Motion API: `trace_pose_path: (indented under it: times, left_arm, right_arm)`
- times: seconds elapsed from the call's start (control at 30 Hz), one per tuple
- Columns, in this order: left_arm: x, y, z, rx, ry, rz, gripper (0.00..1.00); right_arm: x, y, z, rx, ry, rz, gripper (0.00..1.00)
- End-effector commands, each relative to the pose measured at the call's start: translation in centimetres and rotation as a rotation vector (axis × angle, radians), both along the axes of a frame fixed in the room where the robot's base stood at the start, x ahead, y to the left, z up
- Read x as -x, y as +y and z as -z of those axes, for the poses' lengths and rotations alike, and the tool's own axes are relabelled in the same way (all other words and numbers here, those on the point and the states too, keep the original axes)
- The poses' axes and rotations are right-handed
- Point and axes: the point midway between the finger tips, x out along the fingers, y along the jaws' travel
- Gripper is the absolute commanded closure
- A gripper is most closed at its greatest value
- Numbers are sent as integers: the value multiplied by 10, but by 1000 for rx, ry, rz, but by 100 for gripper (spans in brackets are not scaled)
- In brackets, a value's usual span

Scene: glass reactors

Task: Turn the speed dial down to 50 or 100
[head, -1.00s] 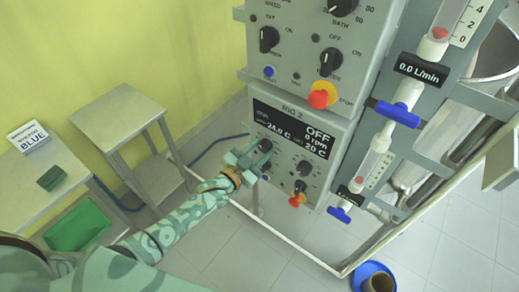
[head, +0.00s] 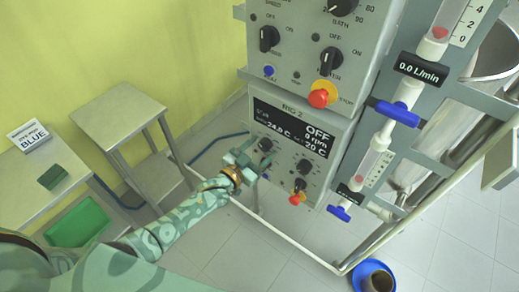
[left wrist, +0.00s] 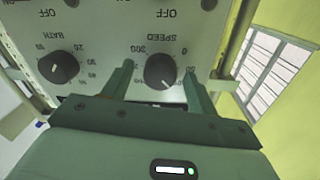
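The speed dial (left wrist: 161,71) is a black knob with a white pointer line on the panel of RIG 2. It also shows in the head view (head: 265,145), just beside my fingertips. My left gripper (head: 246,152) is at the lower left of that panel. In the left wrist view my left gripper (left wrist: 158,85) has its two fingers apart, one on each side of the speed dial, with a gap to the knob. Whether the fingertips reach the panel cannot be told. The RIG 2 display (head: 290,129) reads OFF, 0 rpm and 20 C. My right gripper is not in view.
The bath dial (left wrist: 58,67) sits beside the speed dial. A white rail (head: 290,246) runs in front. A metal side table (head: 118,107) stands left.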

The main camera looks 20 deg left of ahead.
Motion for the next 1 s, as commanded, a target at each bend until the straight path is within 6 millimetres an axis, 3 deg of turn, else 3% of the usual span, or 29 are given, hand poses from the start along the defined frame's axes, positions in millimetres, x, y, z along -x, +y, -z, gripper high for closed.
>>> trace_pose_path:
  times: [0.23,0.37,0.8,1.0]
  left_arm:
    - [1,1,-1,1,-2,-1,42]
    - [14,6,-1,1,-1,0,42]
    - [117,49,0,1,1,0,42]
    - [144,60,0,0,-1,0,42]
  right_arm:
    - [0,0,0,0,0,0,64]
    - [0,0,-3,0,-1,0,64]
    - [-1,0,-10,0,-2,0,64]
    - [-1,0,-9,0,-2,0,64]
